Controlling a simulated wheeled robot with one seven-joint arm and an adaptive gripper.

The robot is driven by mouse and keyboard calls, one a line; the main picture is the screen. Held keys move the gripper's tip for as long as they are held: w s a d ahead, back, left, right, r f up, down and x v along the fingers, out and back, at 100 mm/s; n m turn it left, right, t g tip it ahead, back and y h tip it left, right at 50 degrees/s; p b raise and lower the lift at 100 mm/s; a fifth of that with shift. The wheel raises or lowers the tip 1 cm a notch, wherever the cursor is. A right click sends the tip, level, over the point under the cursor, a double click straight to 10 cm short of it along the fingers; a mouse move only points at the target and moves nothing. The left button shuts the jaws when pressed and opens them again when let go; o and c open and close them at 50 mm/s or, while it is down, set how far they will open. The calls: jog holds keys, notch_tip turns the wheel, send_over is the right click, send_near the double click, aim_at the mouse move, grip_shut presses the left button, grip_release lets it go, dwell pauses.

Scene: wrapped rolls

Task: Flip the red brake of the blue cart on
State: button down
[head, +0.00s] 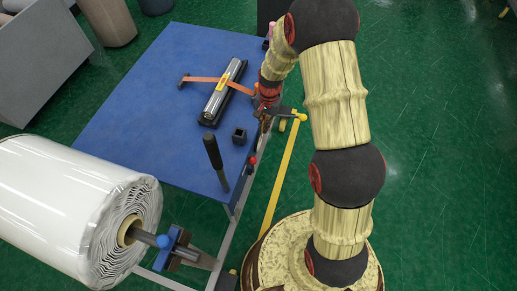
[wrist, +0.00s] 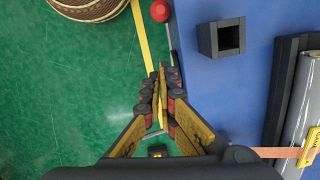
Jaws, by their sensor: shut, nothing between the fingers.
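The blue cart (head: 130,95) has a wide flat blue top, which fills the right of the wrist view (wrist: 235,95). The brake's red ball knob (head: 252,160) sits at the cart's right edge. In the wrist view the red knob (wrist: 160,11) is at the top, beyond my fingertips and apart from them. My gripper (head: 265,120) is by the cart's right edge, farther back than the knob. In the wrist view my gripper (wrist: 160,75) has its fingers together with nothing between them. The brake's lower part is mostly hidden.
A black square socket (head: 239,136) and an upright black handle (head: 215,160) stand on the cart. A strapped silver roll (head: 222,91) lies in a dark holder. A large white wrapped roll (head: 75,215) is at the front left. Green floor (head: 440,170) is open at right.

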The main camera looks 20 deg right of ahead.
jog(key=s+a+f+b, duration=0.3)
jog(key=f+b, duration=0.1)
jog(key=f, duration=0.6)
jog(key=shift+s+a+f, duration=0.2)
jog(key=shift+a+f, duration=0.05)
jog(key=shift+a, duration=0.1)
dwell(0.4)
